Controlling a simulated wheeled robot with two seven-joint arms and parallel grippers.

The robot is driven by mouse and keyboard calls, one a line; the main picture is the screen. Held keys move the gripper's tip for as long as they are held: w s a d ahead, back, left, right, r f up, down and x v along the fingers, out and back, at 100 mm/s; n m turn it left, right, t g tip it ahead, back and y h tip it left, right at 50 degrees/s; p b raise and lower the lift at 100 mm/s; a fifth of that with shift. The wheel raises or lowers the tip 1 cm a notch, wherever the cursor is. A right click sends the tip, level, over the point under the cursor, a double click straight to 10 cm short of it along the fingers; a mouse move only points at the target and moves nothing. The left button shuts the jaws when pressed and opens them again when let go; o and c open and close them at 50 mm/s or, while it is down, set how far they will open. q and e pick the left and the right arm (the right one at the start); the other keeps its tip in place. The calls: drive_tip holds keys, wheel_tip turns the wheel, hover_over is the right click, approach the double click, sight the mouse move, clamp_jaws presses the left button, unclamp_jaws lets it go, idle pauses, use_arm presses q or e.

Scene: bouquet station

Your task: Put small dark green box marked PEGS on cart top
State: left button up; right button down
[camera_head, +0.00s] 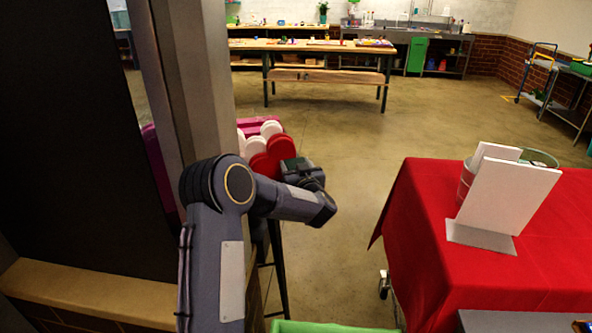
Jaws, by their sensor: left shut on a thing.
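My left arm reaches in from the lower left and bends to the right. My left gripper (300,170) is at the middle of the view, partly hidden by its own wrist. It is shut on a small dark green box (297,163), of which only a little shows; no marking can be read. The gripper is in front of red and white rounded shapes (272,152). A wheeled stand under a red cloth (412,225) is to the right, well apart from the gripper; I cannot tell if it is the cart. My right gripper is not in view.
White upright cards (508,198) and a green-rimmed bucket (538,158) stand on the red cloth. A dark panel with a post (185,80) blocks the left. A wooden table (325,47) and a handled trolley (538,70) are farther back. Open floor lies between.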

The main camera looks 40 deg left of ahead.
use_arm(q)
drive_tip(key=shift+r, duration=0.7)
drive_tip(key=s+d+r+b, duration=0.2)
drive_tip(key=s+d+r, duration=0.7)
drive_tip(key=s+r, duration=0.25)
drive_tip(key=w+d+f+m+t+h, duration=0.2)
drive_tip(key=d+f, duration=0.1)
drive_tip(key=f, duration=0.5)
drive_tip(key=w+d+f+m+t+h, duration=0.1)
drive_tip(key=d+f+m+t+h, duration=0.15)
drive_tip(key=f, duration=0.55)
drive_tip(key=s+d+f+m+t+h, duration=0.1)
drive_tip(key=s+d+f+m+h, duration=0.1)
drive_tip(key=d+f, duration=0.4)
drive_tip(key=s+d+f+m+t+h, duration=0.1)
drive_tip(key=s+d+f+m+h, duration=0.2)
drive_tip(key=d+f+h, duration=0.4)
drive_tip(key=shift+s+f+m, duration=0.35)
drive_tip(key=shift+s+f, duration=0.25)
drive_tip(key=shift+s, duration=0.05)
drive_tip(key=shift+d+r+h, duration=0.1)
drive_tip(key=shift+h, duration=0.15)
